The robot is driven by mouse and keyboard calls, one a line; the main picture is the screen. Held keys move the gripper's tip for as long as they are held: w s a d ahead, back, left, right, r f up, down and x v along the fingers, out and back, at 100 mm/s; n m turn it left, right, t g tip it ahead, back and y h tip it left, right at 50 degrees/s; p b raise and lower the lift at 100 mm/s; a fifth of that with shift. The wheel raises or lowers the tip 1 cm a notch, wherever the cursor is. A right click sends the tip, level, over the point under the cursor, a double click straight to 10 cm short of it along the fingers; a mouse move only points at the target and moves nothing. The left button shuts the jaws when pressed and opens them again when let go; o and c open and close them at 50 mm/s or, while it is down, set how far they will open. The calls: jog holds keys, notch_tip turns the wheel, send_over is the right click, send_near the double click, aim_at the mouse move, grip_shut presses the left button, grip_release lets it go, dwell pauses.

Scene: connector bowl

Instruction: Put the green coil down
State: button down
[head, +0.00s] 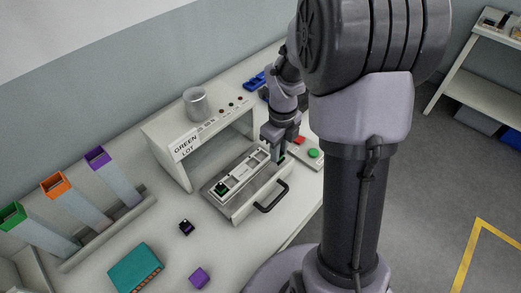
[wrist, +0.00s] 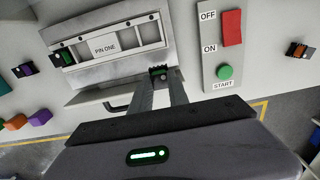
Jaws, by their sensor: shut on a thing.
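My gripper (wrist: 159,84) is shut on a small dark coil with green on it (wrist: 158,71). It is at the right end of the pulled-out drawer; in the head view the gripper (head: 279,154) largely hides the held coil. In the wrist view the coil is by the lower right corner of the fixture plate (wrist: 108,33), which is marked PIN ONE. I cannot tell whether it touches the drawer. A second green coil (head: 221,188) sits at the left end of the plate; it also shows in the wrist view (wrist: 62,58).
The white machine (head: 175,146) labelled GREEN LOT stands behind the drawer (head: 243,211). A control panel (wrist: 226,55) with red and green buttons is close right. A purple-marked coil (head: 186,227), teal box (head: 135,268) and purple block (head: 199,278) lie left. An orange-marked coil (wrist: 300,50) lies far right.

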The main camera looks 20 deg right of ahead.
jog(key=w, duration=0.1)
jog(key=w+a, duration=0.1)
jog(key=w, duration=0.1)
jog(key=w+a, duration=0.1)
jog(key=w, duration=0.1)
jog(key=shift+w+a+f+b, duration=0.1)
jog(key=shift+a+f+b, duration=0.05)
jog(key=shift+f+b, duration=0.15)
jog(key=shift+w+a+f+b, duration=0.15)
jog(key=shift+f+b, duration=0.3)
jog(key=shift+f, duration=0.45)
jog(key=shift+w+a+f+b, duration=0.15)
jog(key=shift+f+b, duration=0.25)
jog(key=shift+f, duration=0.5)
jog(key=shift+d, duration=0.1)
jog(key=shift+f, duration=0.2)
jog(key=c, duration=1.3)
grip_release()
jog(key=shift+o, duration=0.2)
jog(key=shift+r, duration=0.1)
